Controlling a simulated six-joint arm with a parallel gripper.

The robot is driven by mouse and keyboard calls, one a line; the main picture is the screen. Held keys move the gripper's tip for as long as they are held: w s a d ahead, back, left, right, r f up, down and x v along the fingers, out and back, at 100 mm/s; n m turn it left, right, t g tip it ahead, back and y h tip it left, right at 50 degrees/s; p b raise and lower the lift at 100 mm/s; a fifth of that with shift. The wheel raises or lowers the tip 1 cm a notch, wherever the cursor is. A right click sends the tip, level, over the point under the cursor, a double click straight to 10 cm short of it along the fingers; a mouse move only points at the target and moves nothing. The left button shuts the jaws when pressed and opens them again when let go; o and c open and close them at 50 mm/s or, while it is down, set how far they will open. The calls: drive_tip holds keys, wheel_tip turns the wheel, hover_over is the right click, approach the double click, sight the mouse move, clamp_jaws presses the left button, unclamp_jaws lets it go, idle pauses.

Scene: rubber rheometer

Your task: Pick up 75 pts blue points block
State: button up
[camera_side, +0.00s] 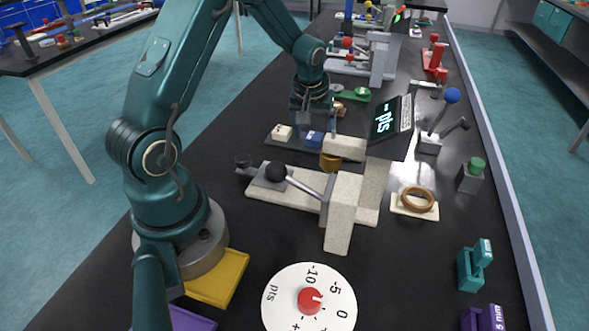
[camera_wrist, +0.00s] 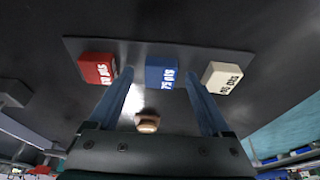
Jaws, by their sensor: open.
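The blue points block (camera_wrist: 160,74) reads "75 pts" in the wrist view, upside down. It sits between a red block (camera_wrist: 97,68) and a cream block (camera_wrist: 222,77) on a dark grey tray (camera_wrist: 190,50). In the side view the blue block (camera_side: 313,138) stands on the tray beside the cream block (camera_side: 281,132); the red block is not seen there. My gripper (camera_side: 314,128) is above the blue block, pointing down. In the wrist view my gripper (camera_wrist: 159,76) is open, with one finger on each side of the blue block and nothing held. Whether the fingers touch it cannot be told.
A tilted "pts" display (camera_side: 392,120) is at right. A brown ring (camera_side: 417,199) and a dial with a red knob (camera_side: 310,301) lie nearer.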

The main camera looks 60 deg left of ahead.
drive_tip(key=shift+c, duration=0.3)
clamp_jaws()
drive_tip(key=shift+r, duration=0.1)
